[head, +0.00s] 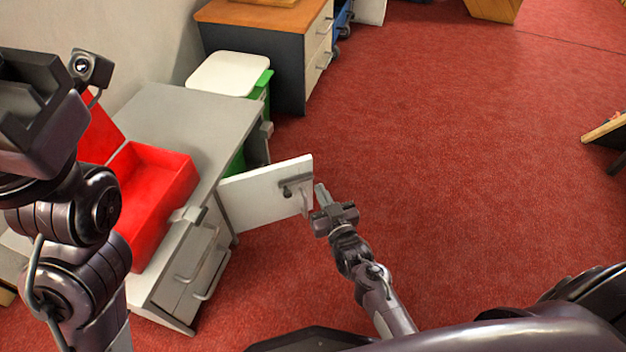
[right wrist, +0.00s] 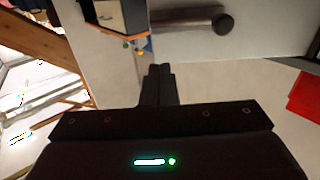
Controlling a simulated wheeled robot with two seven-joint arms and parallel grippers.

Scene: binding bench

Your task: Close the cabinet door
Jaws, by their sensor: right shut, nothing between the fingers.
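The grey cabinet (head: 175,115) stands on the left in the head view. Its white door (head: 255,200) is open and sticks out to the right, with a handle (head: 294,183) near its free edge. My right gripper (head: 321,192) is shut and empty, just beyond the door's free edge on the handle side. In the right wrist view, the shut fingers (right wrist: 158,75) point towards the pale door panel (right wrist: 265,25), below the dark handle (right wrist: 190,18). Whether they touch the door is unclear. My left gripper (head: 40,100) is raised at the left; its fingers cannot be made out.
An open red box (head: 160,190) sits on the cabinet top. Drawers with handles (head: 190,265) are on the cabinet's front. A green bin with a white lid (head: 228,73) and a wood-topped desk (head: 262,16) stand behind.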

